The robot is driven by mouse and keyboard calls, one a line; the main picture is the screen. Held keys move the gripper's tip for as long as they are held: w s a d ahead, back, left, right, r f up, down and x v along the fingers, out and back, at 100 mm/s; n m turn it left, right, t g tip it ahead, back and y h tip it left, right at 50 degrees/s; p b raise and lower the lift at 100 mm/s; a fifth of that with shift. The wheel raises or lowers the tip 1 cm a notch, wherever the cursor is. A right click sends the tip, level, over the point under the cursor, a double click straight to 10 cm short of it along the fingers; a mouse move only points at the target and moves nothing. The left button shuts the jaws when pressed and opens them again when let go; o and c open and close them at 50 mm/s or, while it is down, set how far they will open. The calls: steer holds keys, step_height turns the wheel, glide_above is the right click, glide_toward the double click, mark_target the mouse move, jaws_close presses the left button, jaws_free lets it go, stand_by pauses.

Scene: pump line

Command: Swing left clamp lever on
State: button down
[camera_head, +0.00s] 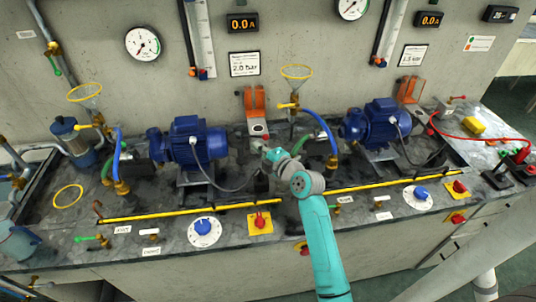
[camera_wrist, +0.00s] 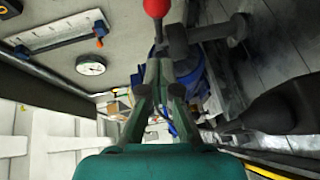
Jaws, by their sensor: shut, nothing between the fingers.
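My gripper (camera_head: 272,156) is at the bench between the left blue pump (camera_head: 188,143) and the right blue pump (camera_head: 375,125), just in front of an orange upright bracket (camera_head: 255,100) with a grey block at its foot. In the wrist view my gripper's green fingers (camera_wrist: 160,72) are together with nothing between them. A red rounded grip (camera_wrist: 156,8) appears just beyond the fingertips, beside a dark grey rod-like part (camera_wrist: 208,30). It may be the clamp lever; whether it touches the fingers I cannot tell. My arm hides part of the bench in the head view.
A yellow rail (camera_head: 190,211) runs along the bench front. Near it are a blue dial (camera_head: 203,229) and a red knob on a yellow plate (camera_head: 260,221).

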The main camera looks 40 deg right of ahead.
mark_target(265, 137)
steer(key=shift+w+d+f, duration=0.2)
steer(key=shift+w+d, duration=0.35)
steer(key=shift+d, duration=0.2)
steer(key=shift+w+d+f, duration=0.15)
steer(key=shift+w+d, duration=0.4)
steer(key=shift+d, duration=0.15)
steer(key=shift+d, duration=0.1)
steer(key=shift+w+d, duration=0.35)
steer(key=shift+d, duration=0.25)
steer(key=shift+w+d, duration=0.3)
steer(key=shift+d, duration=0.3)
